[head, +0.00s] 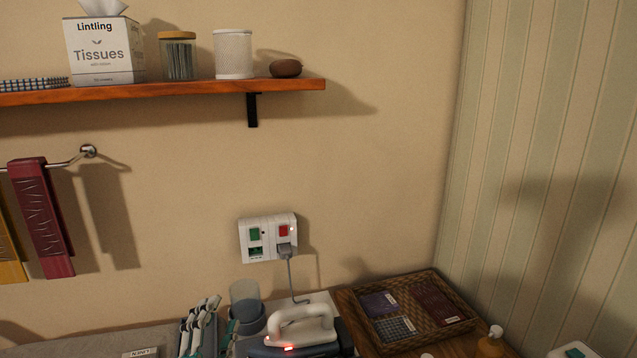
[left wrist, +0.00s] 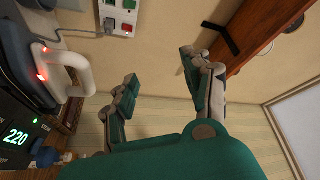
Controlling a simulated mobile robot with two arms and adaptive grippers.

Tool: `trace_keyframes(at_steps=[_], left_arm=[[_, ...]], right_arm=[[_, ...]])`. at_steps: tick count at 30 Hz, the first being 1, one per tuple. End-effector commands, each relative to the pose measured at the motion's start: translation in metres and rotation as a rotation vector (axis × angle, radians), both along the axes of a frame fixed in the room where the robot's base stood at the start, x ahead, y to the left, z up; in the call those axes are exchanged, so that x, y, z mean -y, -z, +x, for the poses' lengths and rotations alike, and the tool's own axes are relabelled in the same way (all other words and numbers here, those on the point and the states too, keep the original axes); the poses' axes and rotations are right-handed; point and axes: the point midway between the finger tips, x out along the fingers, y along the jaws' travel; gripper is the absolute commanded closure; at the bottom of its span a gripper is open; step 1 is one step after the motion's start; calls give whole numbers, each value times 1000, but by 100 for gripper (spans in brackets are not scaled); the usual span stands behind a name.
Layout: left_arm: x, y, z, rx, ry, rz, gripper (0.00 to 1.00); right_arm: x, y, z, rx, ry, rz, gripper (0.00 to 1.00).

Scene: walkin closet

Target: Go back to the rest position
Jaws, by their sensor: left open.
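My left gripper (head: 210,318) shows at the bottom of the head view, partly cut off, in front of the back of the counter. In the left wrist view the green and beige gripper (left wrist: 160,85) has its two fingers spread apart, with nothing between them. A white-handled iron (head: 300,328) with a lit red light stands to its right; it also shows at the left edge of the left wrist view (left wrist: 72,70). My right gripper is not in view.
A grey plug sits in the wall socket (head: 257,239) above the iron. A woven tray (head: 463,300) with folded items lies at the right. A wooden shelf (head: 200,91) holds tissues and jars. Coloured cloths hang from a rail at left. A grey cup (head: 245,292) stands behind the iron.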

Motion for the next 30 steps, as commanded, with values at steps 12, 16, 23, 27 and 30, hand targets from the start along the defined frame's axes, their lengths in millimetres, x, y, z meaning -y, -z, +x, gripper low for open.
trace_keyframes(at_steps=[12,16,23,27,30], left_arm=[[-51,216,-156,-982,-409,-597,50],[-47,241,-202,-1161,-479,-670,50],[-36,264,-275,-1423,-577,-756,50],[-35,305,-260,-1425,-579,-743,50],[-34,334,-256,-1436,-583,-738,50]], right_arm=[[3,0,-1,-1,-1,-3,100],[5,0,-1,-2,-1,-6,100],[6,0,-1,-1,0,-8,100],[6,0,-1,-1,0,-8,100],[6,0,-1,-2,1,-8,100]])
